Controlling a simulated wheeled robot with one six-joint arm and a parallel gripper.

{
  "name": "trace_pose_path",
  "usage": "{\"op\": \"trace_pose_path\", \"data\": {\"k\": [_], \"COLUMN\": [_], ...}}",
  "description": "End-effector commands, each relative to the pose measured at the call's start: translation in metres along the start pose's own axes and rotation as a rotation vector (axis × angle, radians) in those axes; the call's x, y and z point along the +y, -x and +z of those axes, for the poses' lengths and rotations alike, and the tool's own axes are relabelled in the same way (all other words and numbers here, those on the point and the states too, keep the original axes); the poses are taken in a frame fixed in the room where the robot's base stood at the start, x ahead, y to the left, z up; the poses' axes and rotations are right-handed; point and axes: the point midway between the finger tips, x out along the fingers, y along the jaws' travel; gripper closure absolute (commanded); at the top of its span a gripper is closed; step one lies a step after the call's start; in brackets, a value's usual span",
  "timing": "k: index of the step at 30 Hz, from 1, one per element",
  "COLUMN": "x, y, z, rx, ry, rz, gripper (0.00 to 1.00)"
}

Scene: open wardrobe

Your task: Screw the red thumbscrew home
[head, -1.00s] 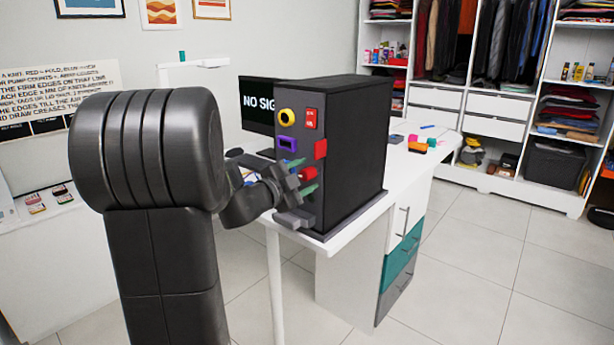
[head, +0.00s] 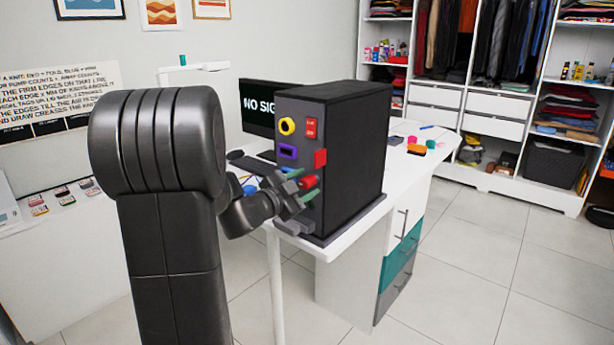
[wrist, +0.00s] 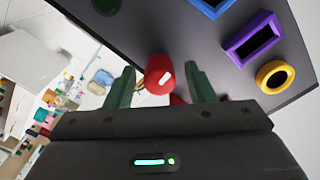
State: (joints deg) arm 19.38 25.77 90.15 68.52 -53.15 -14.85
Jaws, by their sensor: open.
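The red thumbscrew (head: 308,182) sits low on the front panel of the black case (head: 347,160). In the wrist view its round red head (wrist: 159,74) with a white mark lies between my fingertips. My gripper (head: 298,184) is open, with its green-tipped fingers on either side of the head. In the wrist view the fingers (wrist: 163,86) stand apart from the head, with gaps on both sides. The thumbscrew's shaft and how far it is screwed in are hidden.
The panel also carries a yellow ring (head: 287,126), a purple frame (head: 287,151), a red switch plate (head: 311,128) and a red block (head: 320,159). The case stands near the white desk's edge. A monitor (head: 256,106) is behind it; small coloured items lie to the right.

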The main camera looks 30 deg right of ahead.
Motion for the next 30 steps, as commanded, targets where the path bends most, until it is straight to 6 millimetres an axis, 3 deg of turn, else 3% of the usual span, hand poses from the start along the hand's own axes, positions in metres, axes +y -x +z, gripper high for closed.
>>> {"op": "trace_pose_path", "data": {"k": [30], "x": [-0.0022], "y": [0.0000], "z": [-0.0028], "rx": [-0.001], "ry": [0.575], "rz": [0.001], "gripper": [0.51]}}
